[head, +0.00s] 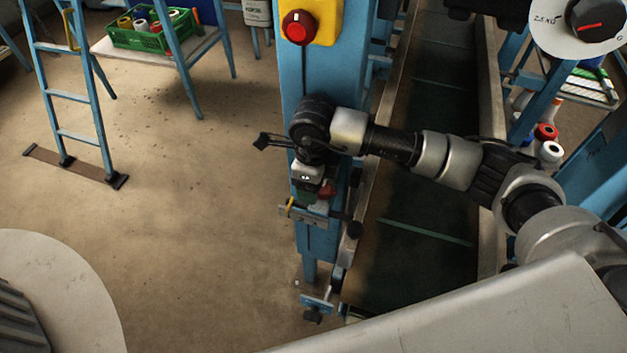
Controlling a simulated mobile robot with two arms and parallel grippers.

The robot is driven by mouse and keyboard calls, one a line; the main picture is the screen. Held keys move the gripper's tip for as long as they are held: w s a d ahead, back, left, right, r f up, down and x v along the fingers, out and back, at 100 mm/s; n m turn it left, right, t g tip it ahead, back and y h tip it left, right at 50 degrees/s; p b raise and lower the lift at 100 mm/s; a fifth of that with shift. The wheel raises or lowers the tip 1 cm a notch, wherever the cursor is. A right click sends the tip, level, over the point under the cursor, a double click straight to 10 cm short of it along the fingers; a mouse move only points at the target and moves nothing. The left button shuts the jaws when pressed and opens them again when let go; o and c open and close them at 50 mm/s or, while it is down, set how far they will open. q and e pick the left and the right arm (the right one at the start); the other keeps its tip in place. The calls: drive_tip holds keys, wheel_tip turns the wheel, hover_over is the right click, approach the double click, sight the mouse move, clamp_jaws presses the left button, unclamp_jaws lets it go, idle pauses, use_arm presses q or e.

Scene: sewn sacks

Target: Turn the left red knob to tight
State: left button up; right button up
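My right arm reaches in from the right. Its gripper (308,168) points down in front of the blue post, and its fingers are mostly hidden by the wrist, so I cannot tell open from shut. A small red part (328,191), perhaps a red knob, shows just below and right of the gripper; I cannot tell whether they touch. No tight marking is readable there. A larger red knob (297,27) with a white mark sits on a yellow box (325,18) higher on the post. My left gripper is not in view.
The blue post (290,85) stands beside a dark conveyor (425,225). A dial with a red pointer (597,20) is at top right. A blue ladder (73,100) and a green crate (150,32) of spools stand at the back left. The floor (190,210) left is clear.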

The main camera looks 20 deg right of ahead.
wheel_tip(320, 180, up, 7)
drive_tip(key=shift+r+b, duration=0.1)
drive_tip(key=shift+b, duration=0.45)
